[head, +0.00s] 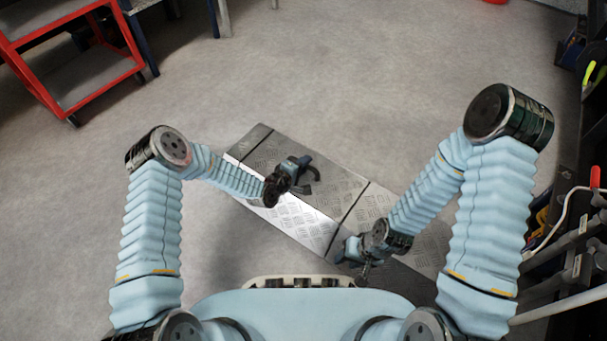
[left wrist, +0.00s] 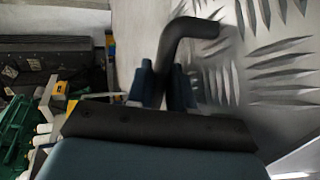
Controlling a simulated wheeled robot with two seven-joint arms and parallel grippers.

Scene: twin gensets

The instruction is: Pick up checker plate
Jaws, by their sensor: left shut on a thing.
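The checker plate (head: 300,212) is a silvery metal panel with a raised tread pattern, in the middle of a long strip at floor level in the head view. Its tread fills the right of the left wrist view (left wrist: 275,65). My left gripper (head: 301,175) is over the plate. In the left wrist view its blue fingers (left wrist: 163,88) are shut on a bent black handle (left wrist: 183,45) beside the plate's face. My right gripper (head: 352,255) is low by the dark seam at the plate's right end; its fingers are too small to read.
Similar tread panels adjoin at the upper left (head: 256,142) and lower right (head: 375,207). A red cart (head: 75,75) stands at the upper left. Equipment with pipes (head: 570,255) lines the right edge. The grey floor beyond the strip is clear. Green and yellow items (left wrist: 25,125) show in the left wrist view.

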